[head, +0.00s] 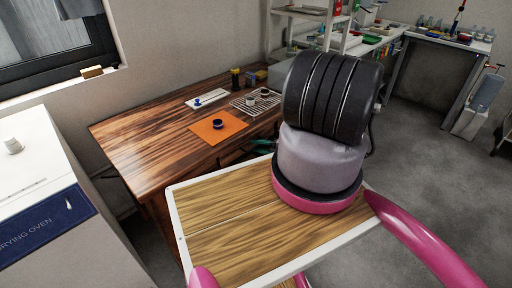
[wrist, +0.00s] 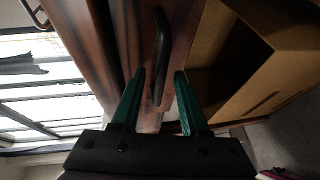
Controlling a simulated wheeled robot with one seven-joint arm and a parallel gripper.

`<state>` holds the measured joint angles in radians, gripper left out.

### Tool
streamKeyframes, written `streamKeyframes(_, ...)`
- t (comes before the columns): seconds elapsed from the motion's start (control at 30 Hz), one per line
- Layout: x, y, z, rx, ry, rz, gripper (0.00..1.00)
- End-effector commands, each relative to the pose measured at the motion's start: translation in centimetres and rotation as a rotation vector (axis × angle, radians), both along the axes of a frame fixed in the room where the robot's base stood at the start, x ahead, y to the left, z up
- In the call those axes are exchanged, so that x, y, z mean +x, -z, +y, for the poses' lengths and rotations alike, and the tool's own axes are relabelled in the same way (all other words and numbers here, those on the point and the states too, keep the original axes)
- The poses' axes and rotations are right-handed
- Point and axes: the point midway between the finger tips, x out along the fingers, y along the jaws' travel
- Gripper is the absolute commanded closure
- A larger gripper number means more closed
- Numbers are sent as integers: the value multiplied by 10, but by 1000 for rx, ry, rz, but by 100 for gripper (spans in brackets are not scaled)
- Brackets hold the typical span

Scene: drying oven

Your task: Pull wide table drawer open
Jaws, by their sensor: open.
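The wooden table (head: 145,140) stands against the wall in the head view. Its drawer front is mostly hidden there by my own body and arm. In the wrist view, a dark wood drawer front (wrist: 112,45) carries a curved black handle (wrist: 163,40). My gripper (wrist: 160,74) is open, with one green finger on each side of the handle's near end. I cannot tell whether either finger touches the handle. In the head view, only a little of the green fingers (head: 262,147) shows beside the table's front edge.
A tan, box-like open space (wrist: 235,60) lies right of the handle in the wrist view. On the table are an orange mat (head: 218,126) with a dark round item, a wire rack (head: 256,102) and a white tray (head: 207,98). The drying oven (head: 40,190) stands left.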

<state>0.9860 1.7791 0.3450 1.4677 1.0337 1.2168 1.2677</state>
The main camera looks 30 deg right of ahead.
Motion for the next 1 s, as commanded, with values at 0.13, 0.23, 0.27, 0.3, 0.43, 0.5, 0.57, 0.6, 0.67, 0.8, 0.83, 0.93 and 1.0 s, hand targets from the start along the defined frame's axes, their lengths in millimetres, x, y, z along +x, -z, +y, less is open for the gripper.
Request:
streamKeyframes(0.13,5,2,5,1,1,1,55)
streamKeyframes(0.23,6,2,5,1,1,1,55)
streamKeyframes(0.27,6,2,5,1,1,1,55)
streamKeyframes(0.3,6,2,5,0,1,0,55)
streamKeyframes(0.43,6,2,5,0,1,0,74)
streamKeyframes(0.5,6,2,5,0,1,0,100)
streamKeyframes(0.57,6,2,5,0,1,0,100)
streamKeyframes(0.6,6,2,5,0,1,0,100)
streamKeyframes(0.67,5,2,5,0,1,0,100)
streamKeyframes(0.8,5,2,5,-1,0,1,100)
streamKeyframes(0.83,5,2,5,-1,0,1,100)
streamKeyframes(0.93,5,2,5,-1,0,1,100)
streamKeyframes(1.0,5,2,5,-1,0,1,100)
